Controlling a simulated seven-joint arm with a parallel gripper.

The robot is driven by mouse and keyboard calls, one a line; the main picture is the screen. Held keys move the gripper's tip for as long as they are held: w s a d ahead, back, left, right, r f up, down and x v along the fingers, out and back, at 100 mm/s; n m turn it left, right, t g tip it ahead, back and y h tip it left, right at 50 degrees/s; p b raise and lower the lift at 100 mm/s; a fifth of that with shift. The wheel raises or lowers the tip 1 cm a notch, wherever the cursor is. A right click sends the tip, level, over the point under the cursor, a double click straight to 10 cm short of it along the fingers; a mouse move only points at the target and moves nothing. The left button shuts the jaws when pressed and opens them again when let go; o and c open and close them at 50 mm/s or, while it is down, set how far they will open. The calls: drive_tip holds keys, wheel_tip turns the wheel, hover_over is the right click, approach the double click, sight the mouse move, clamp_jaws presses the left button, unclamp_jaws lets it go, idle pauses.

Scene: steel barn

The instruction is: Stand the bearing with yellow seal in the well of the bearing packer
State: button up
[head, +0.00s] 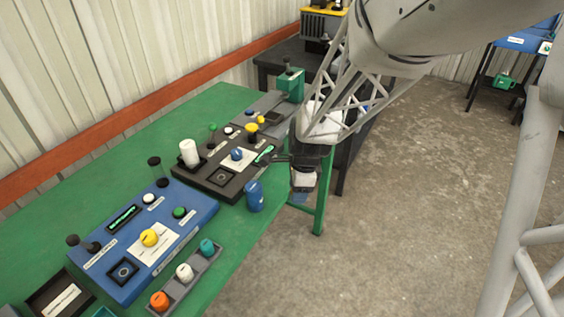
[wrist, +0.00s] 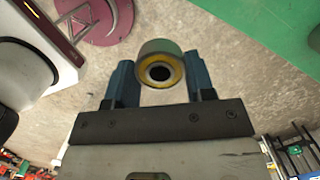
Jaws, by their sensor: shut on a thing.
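My gripper (wrist: 142,85) is shut on the bearing with yellow seal (wrist: 177,68), with one blue finger on each side of it. The bearing is a short grey-green cylinder with a yellow ring around a dark bore, and its ring face is turned to the wrist camera. In the head view my gripper (head: 302,186) hangs beyond the right edge of the green table, over the floor; the bearing cannot be made out there. A blue panel (head: 190,225) and a black panel (head: 205,184) each have a square, dark well. Their labels are too small to read, so I cannot tell which is the bearing packer.
A blue cup-like thing (head: 255,195) stands near the edge of the green table (head: 215,100). A grey strip (head: 215,258) holds orange, white and teal knobs. Upright posts and knobs rise from the panels. A dark bench stands behind. The concrete floor (head: 400,220) at right is clear.

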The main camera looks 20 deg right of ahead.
drive_tip(key=shift+w, duration=0.15)
drive_tip(key=w+a+r+n, duration=0.1)
drive_tip(key=w+r+n, duration=0.35)
drive_tip(key=w, duration=0.55)
drive_tip(key=w+a+r+n+g+h, duration=0.1)
drive_tip(key=w+r+n, duration=0.2)
drive_tip(key=w+n, duration=0.5)
drive_tip(key=w+a+r+n, duration=0.1)
drive_tip(key=w+r+n, duration=0.3)
drive_tip(key=w, duration=0.8)
drive_tip(key=s+a+f+m+t+y, duration=0.1)
drive_tip(key=s+a+f+m, duration=0.1)
drive_tip(key=s+a+m, duration=1.3)
drive_tip(key=shift+a+f+m, duration=0.35)
drive_tip(key=shift+a+m, duration=0.4)
drive_tip(key=shift+a, duration=0.15)
hover_over(221, 177)
drive_tip(key=shift+s+f, duration=0.1)
drive_tip(key=shift+f, duration=3.05)
